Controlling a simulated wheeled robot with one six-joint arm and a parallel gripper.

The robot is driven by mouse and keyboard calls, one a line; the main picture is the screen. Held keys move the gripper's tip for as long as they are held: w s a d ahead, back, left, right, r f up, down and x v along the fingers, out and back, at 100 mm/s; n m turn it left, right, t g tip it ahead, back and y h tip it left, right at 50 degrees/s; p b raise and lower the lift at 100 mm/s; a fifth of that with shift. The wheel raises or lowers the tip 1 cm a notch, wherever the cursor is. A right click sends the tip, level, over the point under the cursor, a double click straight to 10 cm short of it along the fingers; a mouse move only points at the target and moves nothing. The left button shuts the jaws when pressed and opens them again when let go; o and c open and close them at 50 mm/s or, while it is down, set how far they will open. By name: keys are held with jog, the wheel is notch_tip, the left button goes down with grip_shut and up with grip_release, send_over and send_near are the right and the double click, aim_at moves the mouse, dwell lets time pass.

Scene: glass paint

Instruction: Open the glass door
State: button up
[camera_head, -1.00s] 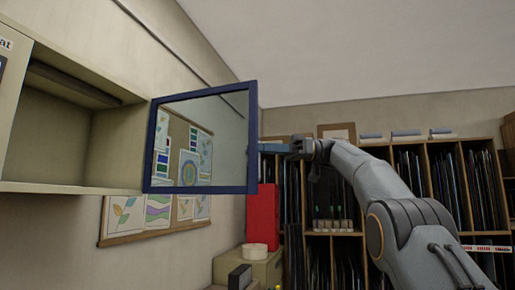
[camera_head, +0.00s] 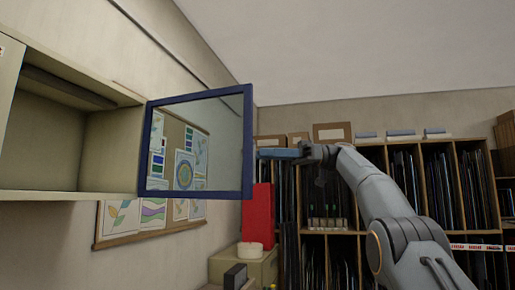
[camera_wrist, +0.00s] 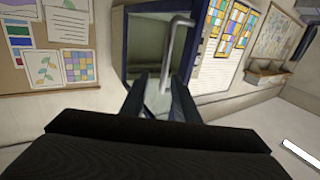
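The glass door (camera_head: 247,145), a clear pane in a dark blue frame, stands swung out from the beige wall cabinet (camera_head: 112,150), whose left part shows an open, empty interior. My gripper (camera_head: 264,154) is just right of the door's free edge in the head view. In the wrist view, the blue door frame (camera_wrist: 132,45) and a grey bar handle (camera_wrist: 176,45) are straight ahead. The two dark fingers of my gripper (camera_wrist: 159,92) are apart, with the handle's lower end near the gap between the tips. Whether they touch it is unclear.
Posters hang on a board (camera_head: 110,242) on the wall behind the door. A red box (camera_head: 258,212) and a beige cabinet (camera_head: 245,268) stand below. Shelves with dark upright sheets (camera_head: 405,180) line the back wall behind my arm.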

jog(key=shift+p+v, duration=1.9)
jog(key=shift+v, duration=0.05)
